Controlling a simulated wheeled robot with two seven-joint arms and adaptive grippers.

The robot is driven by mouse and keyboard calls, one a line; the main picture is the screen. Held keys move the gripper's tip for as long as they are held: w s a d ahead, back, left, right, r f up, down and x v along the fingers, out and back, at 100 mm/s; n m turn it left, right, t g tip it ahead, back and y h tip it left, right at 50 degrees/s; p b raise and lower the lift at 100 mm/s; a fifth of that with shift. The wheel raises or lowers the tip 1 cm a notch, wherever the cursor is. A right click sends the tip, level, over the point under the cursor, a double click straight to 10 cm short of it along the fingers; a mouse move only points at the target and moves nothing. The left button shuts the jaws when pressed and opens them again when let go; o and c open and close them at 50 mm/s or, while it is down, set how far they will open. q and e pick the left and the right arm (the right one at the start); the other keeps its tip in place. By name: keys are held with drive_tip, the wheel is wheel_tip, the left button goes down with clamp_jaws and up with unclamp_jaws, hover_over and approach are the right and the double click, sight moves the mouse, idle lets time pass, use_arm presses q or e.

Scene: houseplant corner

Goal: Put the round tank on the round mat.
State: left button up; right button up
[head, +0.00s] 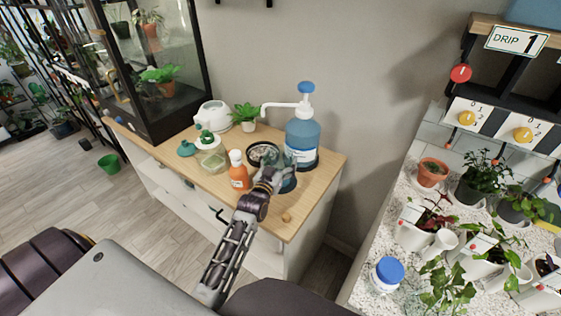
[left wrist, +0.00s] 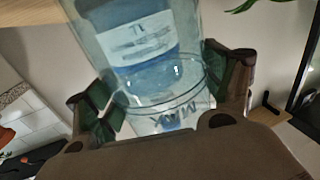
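The round tank (left wrist: 165,90) is a clear cylinder with MAX printed near its rim, upside down in the left wrist view. My left gripper (head: 277,172) has its fingers against the tank's two sides; they also show in the left wrist view (left wrist: 166,92). In the head view the hand mostly hides the tank, and I cannot tell whether it is raised. My right gripper is not in view.
A blue pump bottle (head: 302,138) stands just behind the hand. An orange bottle (head: 238,176) and a dark round dish (head: 262,149) are close on the left. A small wooden knob (head: 286,217) is near the front edge. The cabinet's right end (head: 322,170) is bare.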

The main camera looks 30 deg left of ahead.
use_arm(q)
drive_tip(key=shift+o, duration=1.1)
drive_tip(key=shift+r, duration=0.2)
drive_tip(key=shift+s+f, duration=0.1)
drive_tip(key=shift+s, duration=0.45)
drive_tip(key=s+d, duration=0.1)
drive_tip(key=s, duration=0.9)
drive_tip(key=shift+s, duration=0.4)
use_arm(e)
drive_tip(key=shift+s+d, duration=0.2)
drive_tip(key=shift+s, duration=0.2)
